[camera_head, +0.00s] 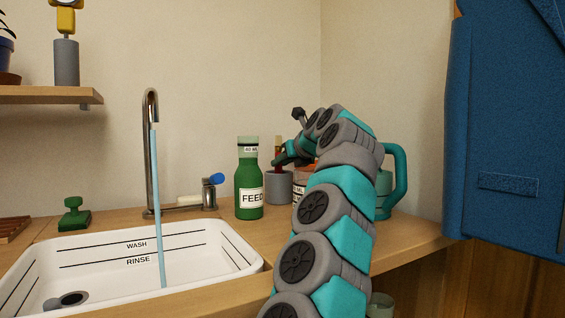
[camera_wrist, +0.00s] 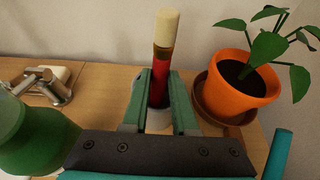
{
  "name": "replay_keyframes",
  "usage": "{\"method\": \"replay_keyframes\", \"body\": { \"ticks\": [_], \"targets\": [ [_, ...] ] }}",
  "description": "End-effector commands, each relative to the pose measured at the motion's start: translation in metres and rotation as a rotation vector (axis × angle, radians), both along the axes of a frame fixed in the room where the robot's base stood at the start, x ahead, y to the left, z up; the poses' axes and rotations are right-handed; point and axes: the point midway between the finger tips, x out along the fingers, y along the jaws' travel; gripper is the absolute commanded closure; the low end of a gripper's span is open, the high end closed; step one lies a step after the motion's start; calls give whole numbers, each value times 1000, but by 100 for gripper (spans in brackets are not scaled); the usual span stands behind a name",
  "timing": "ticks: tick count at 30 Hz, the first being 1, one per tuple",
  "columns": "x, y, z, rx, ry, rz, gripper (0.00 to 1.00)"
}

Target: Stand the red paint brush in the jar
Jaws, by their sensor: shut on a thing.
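The red paint brush (camera_wrist: 161,75) is upright between the green fingers of my gripper (camera_wrist: 158,100), with a cream top end and a dark amber band above its red part. My gripper is shut on it. In the head view a little of the red brush (camera_head: 277,154) shows above the grey jar (camera_head: 279,188) on the counter, beside my gripper (camera_head: 280,160). The jar also shows in the wrist view (camera_wrist: 158,124), below the fingers. The brush's lower end looks to be at or inside the jar's mouth; its depth is hidden.
A green FEED bottle (camera_head: 249,190) stands close left of the jar. An orange plant pot (camera_wrist: 240,92) on a saucer is right of the brush in the wrist view. A teal-handled can (camera_head: 396,180) is behind my arm. The sink (camera_head: 215,263) with running tap is left.

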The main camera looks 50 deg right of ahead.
Motion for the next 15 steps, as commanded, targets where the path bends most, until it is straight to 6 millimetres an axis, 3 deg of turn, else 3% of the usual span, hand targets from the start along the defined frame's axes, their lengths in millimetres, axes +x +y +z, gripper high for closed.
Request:
{"method": "replay_keyframes", "body": {
  "ticks": [9,10,15],
  "targets": [
    [0,0,-1,0,-1,0,100],
    [0,0,-1,0,-1,0,70],
    [0,0,-1,-1,-1,-1,51]
  ]
}}
